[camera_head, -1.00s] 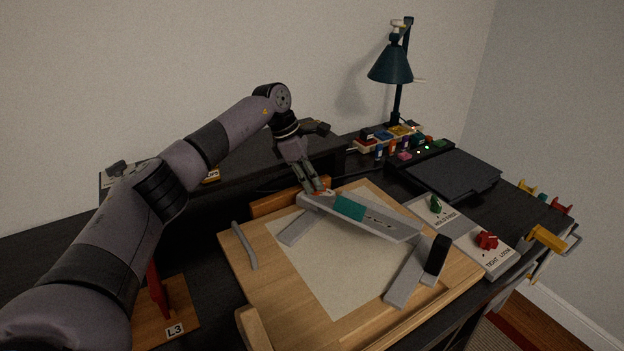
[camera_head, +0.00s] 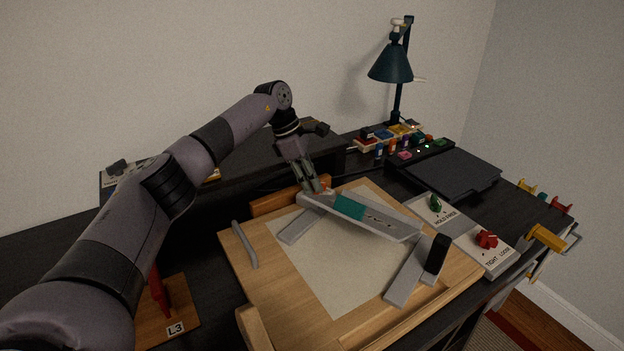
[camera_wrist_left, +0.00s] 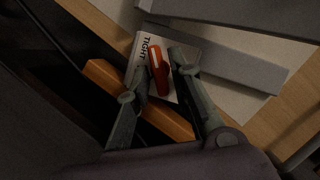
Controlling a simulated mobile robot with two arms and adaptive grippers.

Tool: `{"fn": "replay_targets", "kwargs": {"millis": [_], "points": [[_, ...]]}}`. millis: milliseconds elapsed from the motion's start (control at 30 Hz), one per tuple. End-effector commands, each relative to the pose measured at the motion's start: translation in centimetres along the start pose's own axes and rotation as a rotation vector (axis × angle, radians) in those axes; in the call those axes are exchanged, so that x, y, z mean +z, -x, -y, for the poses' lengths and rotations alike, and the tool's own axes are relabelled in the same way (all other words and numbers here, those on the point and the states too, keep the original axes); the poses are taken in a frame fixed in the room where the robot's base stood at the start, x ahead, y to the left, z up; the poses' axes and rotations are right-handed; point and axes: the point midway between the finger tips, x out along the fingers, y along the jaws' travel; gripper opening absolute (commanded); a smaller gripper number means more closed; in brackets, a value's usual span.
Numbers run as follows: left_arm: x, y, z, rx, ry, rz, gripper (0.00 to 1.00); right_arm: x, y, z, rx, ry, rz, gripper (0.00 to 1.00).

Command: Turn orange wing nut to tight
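The orange wing nut (camera_wrist_left: 158,70) lies between my left gripper's two fingers (camera_wrist_left: 158,66) in the left wrist view. A white label plate (camera_wrist_left: 150,42) reading "TIGHT" is under it, and the nut's long axis runs nearly up and down there. My left gripper (camera_head: 317,191) reaches down to the far left end of the grey bar (camera_head: 385,225) in the head view, where the nut is mostly hidden by the fingers. The fingers are part open, one on each side of the nut, with a narrow gap visible; firm contact is not clear. My right gripper is not in view.
A wooden drawing board (camera_head: 270,300) with pale paper carries the grey bar with a teal slider (camera_head: 349,207). A red knob (camera_head: 486,239) and a green knob (camera_head: 435,203) sit on plates at right. A lamp (camera_head: 391,65) stands behind. A dark shelf rises behind the board.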

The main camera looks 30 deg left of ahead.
Motion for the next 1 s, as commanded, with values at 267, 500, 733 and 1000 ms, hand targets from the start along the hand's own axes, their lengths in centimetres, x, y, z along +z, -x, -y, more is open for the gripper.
{"fn": "replay_targets", "kwargs": {"millis": [267,500,733,1000], "points": [[0.1,0.1,0.0,0.001,0.001,0.002,0.30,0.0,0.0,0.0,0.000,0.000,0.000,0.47],[0.1,0.9,-0.1,0.004,0.001,0.003,0.30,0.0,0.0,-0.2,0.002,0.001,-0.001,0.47],[0.1,5.3,-0.1,0.005,0.001,0.004,0.30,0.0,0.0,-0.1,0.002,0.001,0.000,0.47],[0.1,10.4,-0.1,0.003,0.001,0.003,0.30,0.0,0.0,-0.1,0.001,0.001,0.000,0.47]]}}
